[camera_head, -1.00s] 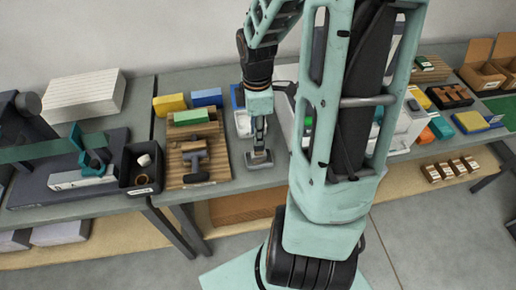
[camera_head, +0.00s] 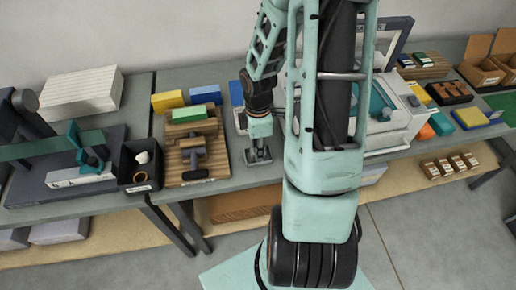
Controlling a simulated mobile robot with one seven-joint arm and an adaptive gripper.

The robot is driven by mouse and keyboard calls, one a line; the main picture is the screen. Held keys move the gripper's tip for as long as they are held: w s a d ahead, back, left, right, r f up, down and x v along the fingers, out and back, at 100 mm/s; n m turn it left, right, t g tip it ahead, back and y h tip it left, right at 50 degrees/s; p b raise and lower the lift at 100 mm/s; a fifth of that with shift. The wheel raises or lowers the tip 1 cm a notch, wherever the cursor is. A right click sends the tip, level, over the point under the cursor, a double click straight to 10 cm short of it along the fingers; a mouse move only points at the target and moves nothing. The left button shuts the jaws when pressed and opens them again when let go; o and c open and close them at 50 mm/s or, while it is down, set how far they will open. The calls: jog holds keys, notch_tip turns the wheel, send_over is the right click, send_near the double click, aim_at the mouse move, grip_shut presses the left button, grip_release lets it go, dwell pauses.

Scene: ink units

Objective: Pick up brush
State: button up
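My gripper (camera_head: 257,152) is low over the grey table, just right of a ribbed brown board (camera_head: 221,158). It points down, and its fingers are too small to show whether they are open or shut. I cannot tell whether this tool is the brush. No other thing is clearly a brush; my arm hides part of the table.
A green block (camera_head: 188,114) lies on the board's far end, with yellow (camera_head: 168,101) and blue (camera_head: 205,94) blocks behind. A black bin (camera_head: 139,178) with a white item and a ring stands left. A white machine (camera_head: 398,125) stands right, behind my arm.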

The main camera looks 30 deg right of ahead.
grip_shut()
jog(key=shift+r, duration=0.15)
